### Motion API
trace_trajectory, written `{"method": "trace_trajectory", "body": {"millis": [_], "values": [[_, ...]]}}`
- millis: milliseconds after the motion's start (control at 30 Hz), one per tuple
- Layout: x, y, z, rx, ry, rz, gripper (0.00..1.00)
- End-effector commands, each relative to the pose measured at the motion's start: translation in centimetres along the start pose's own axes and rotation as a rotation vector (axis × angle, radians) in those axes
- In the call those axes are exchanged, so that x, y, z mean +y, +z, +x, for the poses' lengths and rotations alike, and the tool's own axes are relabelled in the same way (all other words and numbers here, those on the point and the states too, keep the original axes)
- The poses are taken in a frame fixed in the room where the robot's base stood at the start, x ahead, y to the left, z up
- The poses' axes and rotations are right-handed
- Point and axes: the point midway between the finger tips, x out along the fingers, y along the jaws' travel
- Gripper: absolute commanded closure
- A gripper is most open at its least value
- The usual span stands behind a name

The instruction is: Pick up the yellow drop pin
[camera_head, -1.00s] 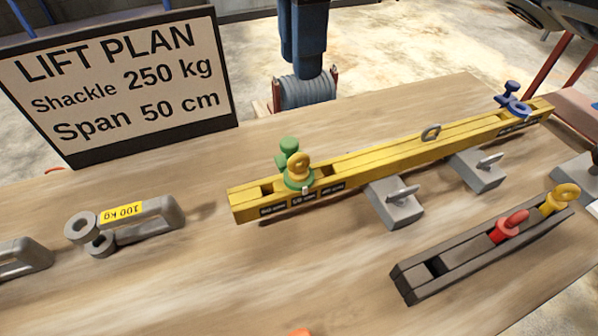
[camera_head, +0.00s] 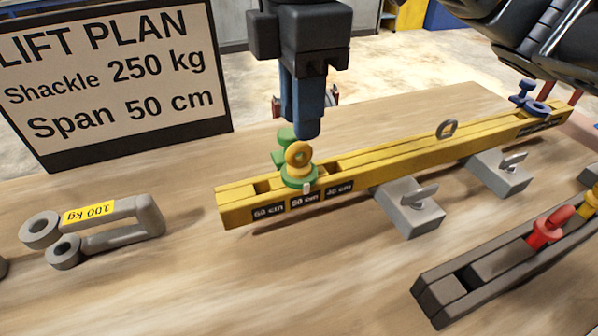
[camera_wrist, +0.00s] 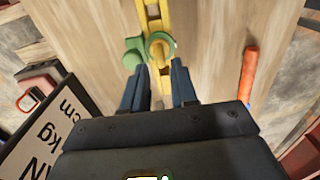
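A yellow ring-headed drop pin (camera_head: 298,155) stands upright in a green fitting (camera_head: 284,161) on the yellow beam (camera_head: 400,163), by the 50 cm label. The pin also shows in the wrist view (camera_wrist: 160,46), just ahead of my fingertips. My gripper (camera_head: 305,132) points down right above and behind it. In the wrist view its two blue fingers (camera_wrist: 159,68) are apart with nothing held between them. Another yellow pin (camera_head: 590,203) sits beside a red pin (camera_head: 547,227) in the dark rack (camera_head: 470,290), partly cut off.
The LIFT PLAN sign (camera_head: 110,80) stands at the left and reads 250 kg, 50 cm. A grey 100 kg shackle (camera_head: 95,228) lies before it. A blue fitting (camera_head: 532,100) is at the beam's far end. Grey blocks (camera_head: 410,208) sit beside the beam.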

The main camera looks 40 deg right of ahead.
Motion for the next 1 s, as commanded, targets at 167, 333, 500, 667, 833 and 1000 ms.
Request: {"method": "trace_trajectory", "body": {"millis": [167, 333, 500, 667, 833, 1000], "values": [[0.0, -0.1, 2.4, -0.001, -0.001, -0.001, 0.72], [0.0, -0.2, 4.6, -0.001, 0.000, 0.000, 0.72], [0.0, -0.2, 5.2, 0.001, 0.001, 0.000, 0.72], [0.0, -0.2, 5.2, 0.001, 0.001, 0.000, 0.72], [0.0, -0.2, 5.2, 0.000, 0.001, -0.001, 0.88], [0.0, -0.2, 5.2, 0.000, 0.001, -0.001, 1.00]]}}
